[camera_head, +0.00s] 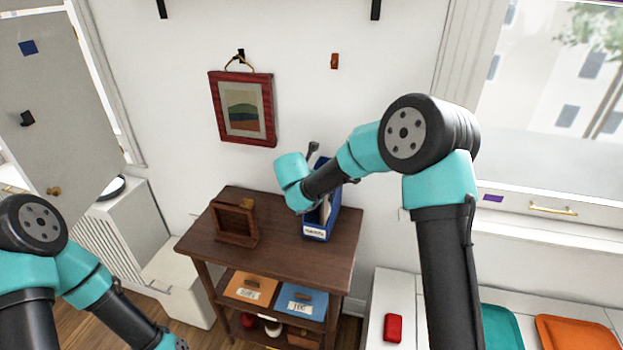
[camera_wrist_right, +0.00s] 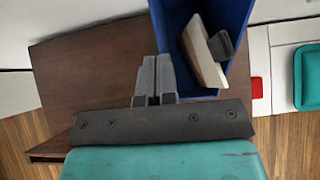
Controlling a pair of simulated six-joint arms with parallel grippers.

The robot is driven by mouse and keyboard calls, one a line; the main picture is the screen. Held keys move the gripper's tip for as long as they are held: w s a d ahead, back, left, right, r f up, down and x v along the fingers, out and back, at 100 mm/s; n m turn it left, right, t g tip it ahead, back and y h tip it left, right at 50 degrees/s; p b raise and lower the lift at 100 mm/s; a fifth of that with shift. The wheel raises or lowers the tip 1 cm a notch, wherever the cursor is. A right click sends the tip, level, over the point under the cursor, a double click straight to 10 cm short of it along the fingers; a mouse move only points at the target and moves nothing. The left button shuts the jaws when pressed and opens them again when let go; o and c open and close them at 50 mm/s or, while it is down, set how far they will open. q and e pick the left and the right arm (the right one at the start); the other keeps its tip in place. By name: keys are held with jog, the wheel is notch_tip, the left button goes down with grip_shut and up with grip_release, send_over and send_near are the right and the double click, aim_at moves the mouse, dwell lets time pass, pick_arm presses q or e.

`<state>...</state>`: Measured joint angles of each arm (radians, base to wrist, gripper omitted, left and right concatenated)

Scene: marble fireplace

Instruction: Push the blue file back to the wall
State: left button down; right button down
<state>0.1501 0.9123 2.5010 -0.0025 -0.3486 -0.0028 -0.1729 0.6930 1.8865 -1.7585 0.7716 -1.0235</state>
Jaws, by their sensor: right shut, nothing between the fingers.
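The blue file (camera_head: 331,220) stands upright on the dark wooden table (camera_head: 275,262), with a white label on its front. My right arm reaches over it in the head view and hides part of it. In the right wrist view the blue file (camera_wrist_right: 168,28) is at the upper right, with a pale, book-like item (camera_wrist_right: 203,52) inside. My right gripper (camera_wrist_right: 155,62) is shut and empty, its fingertips close beside the file's left edge; I cannot tell whether they touch. My left arm is at the lower left of the head view, with its gripper out of frame.
A small wooden frame-like holder (camera_head: 234,222) stands left on the tabletop. Orange (camera_head: 250,288) and blue (camera_head: 300,301) items lie on the shelf below. A framed picture (camera_head: 242,108) hangs on the white wall. A red object (camera_head: 393,327) lies on the white surface at right.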

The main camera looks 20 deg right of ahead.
jog(key=v, duration=1)
jog(key=shift+s+a, duration=0.2)
jog(key=shift+s, duration=0.15)
